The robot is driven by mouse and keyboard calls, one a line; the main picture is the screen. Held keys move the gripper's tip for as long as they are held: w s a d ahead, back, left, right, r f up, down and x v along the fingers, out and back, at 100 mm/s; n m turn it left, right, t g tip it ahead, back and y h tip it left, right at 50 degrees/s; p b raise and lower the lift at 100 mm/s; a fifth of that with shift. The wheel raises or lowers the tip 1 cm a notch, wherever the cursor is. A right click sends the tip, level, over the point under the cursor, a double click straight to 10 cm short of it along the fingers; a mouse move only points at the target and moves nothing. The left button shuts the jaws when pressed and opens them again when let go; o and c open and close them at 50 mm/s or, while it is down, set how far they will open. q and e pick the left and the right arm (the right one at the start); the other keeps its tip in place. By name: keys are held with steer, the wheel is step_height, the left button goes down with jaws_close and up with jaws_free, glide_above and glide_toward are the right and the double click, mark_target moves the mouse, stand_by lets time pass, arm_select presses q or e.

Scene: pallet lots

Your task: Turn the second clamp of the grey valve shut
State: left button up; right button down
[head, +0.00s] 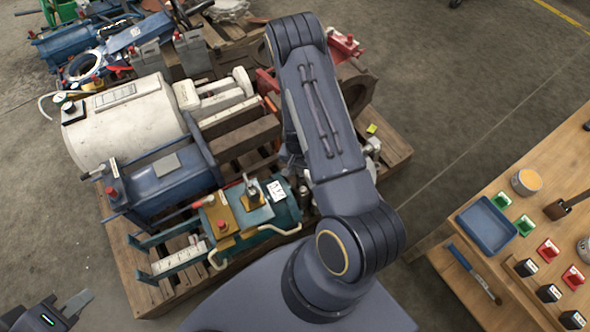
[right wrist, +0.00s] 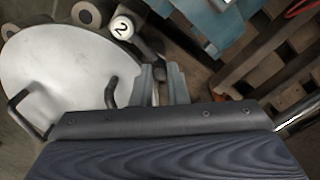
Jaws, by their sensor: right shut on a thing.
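In the right wrist view the grey valve shows as a broad pale grey disc (right wrist: 60,75) with dark bent handles on it. A round white tag marked 2 (right wrist: 122,28) sits at its edge, beside the second clamp (right wrist: 148,50), a grey bar running down towards my fingers. My right gripper (right wrist: 163,84) is shut on this clamp; the gripped part is mostly hidden between the fingers. In the head view my right arm hides that gripper and most of the valve. My left gripper (head: 74,303) is at the bottom left, away from the pallet; its finger gap is unclear.
A wooden pallet (head: 145,296) is crowded with a white cylinder machine (head: 125,125), a blue vise-like unit (head: 165,180) and a teal unit (head: 275,208). A wooden table (head: 470,275) with a blue tray (head: 487,230) stands at right. Bare floor separates table and pallet.

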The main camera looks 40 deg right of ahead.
steer(key=d+m, duration=0.1)
steer(key=m, duration=0.1)
steer(key=s+d+m, duration=0.1)
steer(key=m, duration=0.1)
steer(key=shift+s+m, duration=0.15)
steer(key=shift+m, duration=0.25)
steer(key=shift+s+d+m, duration=0.35)
steer(key=shift+s+m, duration=0.15)
steer(key=shift+m, duration=0.65)
steer(key=shift+s+d+m, duration=0.3)
steer(key=shift+s+m, duration=0.15)
steer(key=shift+m, duration=0.7)
steer(key=c, duration=1.4)
jaws_free()
step_height(320, 180, up, 8)
steer(key=p, duration=0.3)
steer(key=shift+p, duration=0.4)
